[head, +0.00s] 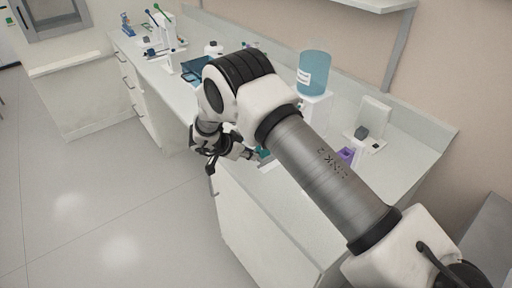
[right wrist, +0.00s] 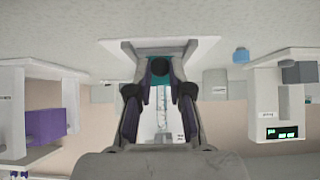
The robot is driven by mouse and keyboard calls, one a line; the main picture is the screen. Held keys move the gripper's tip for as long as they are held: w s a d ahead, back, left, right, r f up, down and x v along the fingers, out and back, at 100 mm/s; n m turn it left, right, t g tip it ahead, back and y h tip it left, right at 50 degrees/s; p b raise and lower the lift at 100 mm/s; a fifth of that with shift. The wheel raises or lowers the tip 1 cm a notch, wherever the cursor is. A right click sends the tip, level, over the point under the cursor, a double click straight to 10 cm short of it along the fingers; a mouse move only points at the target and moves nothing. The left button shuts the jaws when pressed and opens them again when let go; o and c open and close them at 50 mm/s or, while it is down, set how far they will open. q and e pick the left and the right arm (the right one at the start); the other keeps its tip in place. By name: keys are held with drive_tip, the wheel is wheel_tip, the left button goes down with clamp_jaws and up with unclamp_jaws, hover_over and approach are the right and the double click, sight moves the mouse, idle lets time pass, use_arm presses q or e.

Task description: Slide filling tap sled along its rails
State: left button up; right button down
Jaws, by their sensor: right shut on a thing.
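My right gripper (head: 247,154) reaches down at the bench's front edge, beside a teal part (head: 264,152) that is mostly hidden behind my arm. In the right wrist view, my right gripper (right wrist: 165,78) has its fingers closed in around a dark round knob (right wrist: 160,67), with purple pads along the fingers. A narrow pale strip with marks shows between the fingers. I cannot tell for sure which part is the tap sled, and the rails are not clear. My left gripper is not in view.
A blue carboy (head: 314,72) stands on a white stand behind my arm. To the right are a purple part (head: 347,154) and a dark block (head: 361,132) on a white device. A dark blue tray (head: 197,72) and bottles stand farther left. The floor in front is clear.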

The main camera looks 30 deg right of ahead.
drive_tip(key=shift+s+f, duration=0.15)
drive_tip(key=shift+f, duration=0.05)
drive_tip(key=shift+a, duration=0.25)
drive_tip(key=c, duration=1.4)
unclamp_jaws()
drive_tip(key=o, duration=0.4)
drive_tip(key=shift+d, duration=0.1)
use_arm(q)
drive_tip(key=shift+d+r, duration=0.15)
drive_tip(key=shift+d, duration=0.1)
use_arm(e)
drive_tip(key=v, duration=1.2)
